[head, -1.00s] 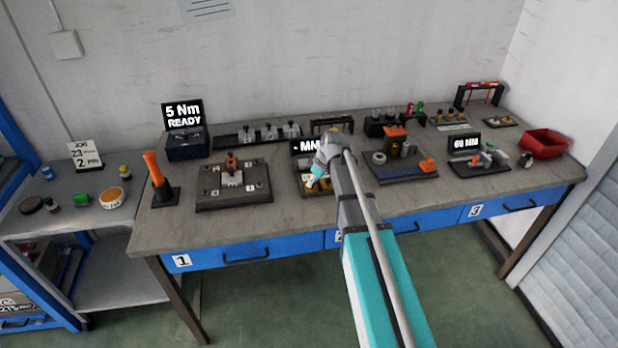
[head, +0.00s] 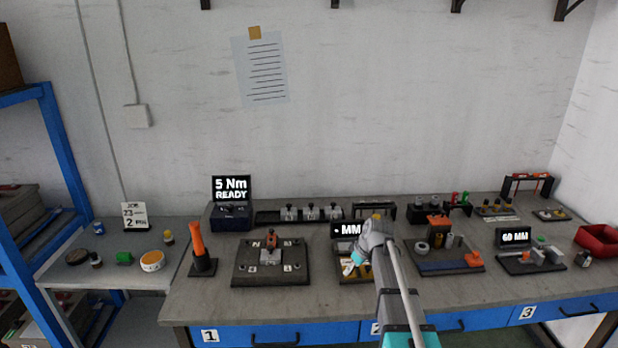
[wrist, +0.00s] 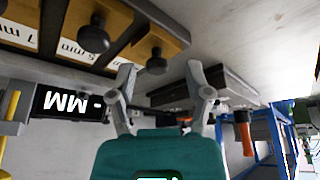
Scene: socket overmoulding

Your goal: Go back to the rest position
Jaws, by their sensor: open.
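My gripper (wrist: 163,95) shows in the wrist view with its two grey fingers spread apart and nothing between them. In the head view my arm reaches over the middle of the bench (head: 330,300), and its wrist hides part of the tray with the MM display (head: 347,230). The fingers are mostly hidden there by my own wrist. In the wrist view the same display (wrist: 70,103) appears upside down at the left, and dark round knobs (wrist: 93,38) on a labelled yellow-and-black part are close above the fingers.
Left of my arm are a dark plate fixture (head: 255,272), an orange-handled tool (head: 197,240) and the 5 Nm display (head: 231,189). To the right are a tray with orange parts (head: 430,266), the 60 MM display (head: 514,237) and a red bin (head: 598,238). The space above the bench is open.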

